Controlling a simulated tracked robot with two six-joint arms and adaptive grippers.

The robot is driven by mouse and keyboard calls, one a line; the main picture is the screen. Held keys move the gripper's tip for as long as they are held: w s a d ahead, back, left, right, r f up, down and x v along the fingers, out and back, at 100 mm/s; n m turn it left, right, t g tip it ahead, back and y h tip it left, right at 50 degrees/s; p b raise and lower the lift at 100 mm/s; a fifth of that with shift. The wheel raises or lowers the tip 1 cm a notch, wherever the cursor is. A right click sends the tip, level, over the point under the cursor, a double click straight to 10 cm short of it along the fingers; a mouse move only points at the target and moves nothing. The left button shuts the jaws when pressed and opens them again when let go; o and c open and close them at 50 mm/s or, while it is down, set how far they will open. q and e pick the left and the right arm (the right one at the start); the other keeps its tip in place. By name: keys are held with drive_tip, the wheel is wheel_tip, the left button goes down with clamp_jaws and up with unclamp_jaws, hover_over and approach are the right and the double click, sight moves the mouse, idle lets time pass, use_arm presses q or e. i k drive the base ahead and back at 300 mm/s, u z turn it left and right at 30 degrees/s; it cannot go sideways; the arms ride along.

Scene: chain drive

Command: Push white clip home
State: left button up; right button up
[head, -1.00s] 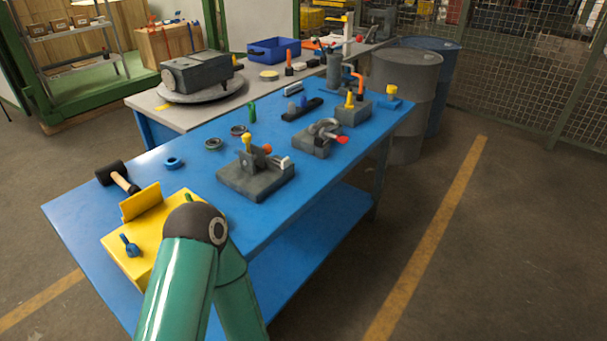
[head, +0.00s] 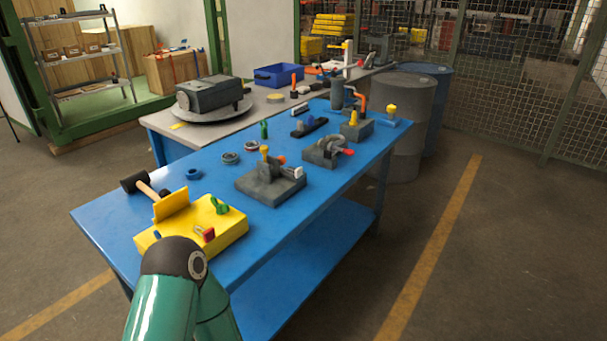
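A small whitish piece (head: 298,172) sits at the right end of a dark grey fixture block (head: 272,187) on the blue table; it may be the white clip, but it is too small to tell how far in it sits. The fixture also carries a yellow-topped upright (head: 264,152) and an orange knob (head: 281,160). A small red and whitish part (head: 204,234) lies on the yellow block (head: 226,231) nearer to me. A green arm of mine with a dark joint covers the near edge of the yellow block. Neither gripper is in view.
A green part (head: 219,205) is on the yellow block. A mallet (head: 146,186) and blue ring (head: 194,174) lie behind it. Dark rings (head: 229,158) and a clamp fixture (head: 327,151) stand further back. The blue table's (head: 112,216) near-left corner is clear.

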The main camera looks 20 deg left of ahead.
sight(298, 171)
drive_tip(key=u, duration=0.05)
drive_tip(key=i, duration=0.9)
drive_tip(key=z, duration=0.2)
drive_tip(key=k, duration=0.85)
drive_tip(key=u, duration=0.2)
drive_tip(key=i, duration=0.85)
